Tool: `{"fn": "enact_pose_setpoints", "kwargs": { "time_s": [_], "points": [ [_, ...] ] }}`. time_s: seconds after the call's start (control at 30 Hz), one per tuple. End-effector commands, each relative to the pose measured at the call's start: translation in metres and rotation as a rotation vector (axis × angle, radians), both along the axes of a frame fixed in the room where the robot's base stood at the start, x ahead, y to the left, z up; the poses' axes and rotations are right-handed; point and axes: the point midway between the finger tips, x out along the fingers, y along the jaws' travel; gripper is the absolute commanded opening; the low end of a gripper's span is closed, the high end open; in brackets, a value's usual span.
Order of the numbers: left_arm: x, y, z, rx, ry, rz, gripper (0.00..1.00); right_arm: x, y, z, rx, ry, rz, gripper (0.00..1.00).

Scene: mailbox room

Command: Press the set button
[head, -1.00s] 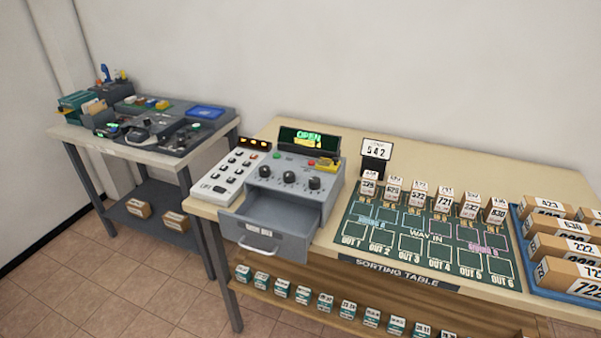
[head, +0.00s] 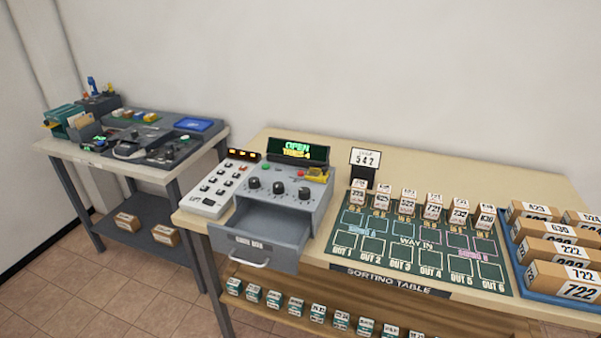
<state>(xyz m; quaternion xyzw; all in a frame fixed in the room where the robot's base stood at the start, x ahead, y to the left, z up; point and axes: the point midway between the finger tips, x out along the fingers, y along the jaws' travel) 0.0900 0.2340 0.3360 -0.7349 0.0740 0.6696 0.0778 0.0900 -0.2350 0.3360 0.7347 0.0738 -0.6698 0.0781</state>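A grey control box (head: 279,189) stands on the sorting table, with three dark knobs on its face and an open drawer (head: 262,240) below. On its top are a green button (head: 265,167), a small red button (head: 302,173) and a red-and-yellow part (head: 317,174). Its display (head: 298,147) reads OPEN with a yellow line under it. A white keypad (head: 221,187) with several dark keys stands to its left. No label reading SET is legible, so I cannot tell which one is the set button. Neither of my grippers is in view.
The sorting table (head: 490,175) holds a green mat (head: 345,255) with small numbered boxes, a 542 sign (head: 365,157) and a blue tray (head: 524,278) of parcels. A second table (head: 60,150) stands left. The open drawer juts past the front edge.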

Motion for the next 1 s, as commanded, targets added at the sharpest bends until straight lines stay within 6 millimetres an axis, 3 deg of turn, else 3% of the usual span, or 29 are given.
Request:
{"fn": "enact_pose_setpoints", "kwargs": {
  "time_s": [0.17, 1.0],
  "points": [
    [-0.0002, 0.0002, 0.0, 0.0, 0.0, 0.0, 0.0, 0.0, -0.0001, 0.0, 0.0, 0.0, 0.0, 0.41],
    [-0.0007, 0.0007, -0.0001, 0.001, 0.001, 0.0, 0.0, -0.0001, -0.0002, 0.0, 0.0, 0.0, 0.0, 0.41]
  ]
}}
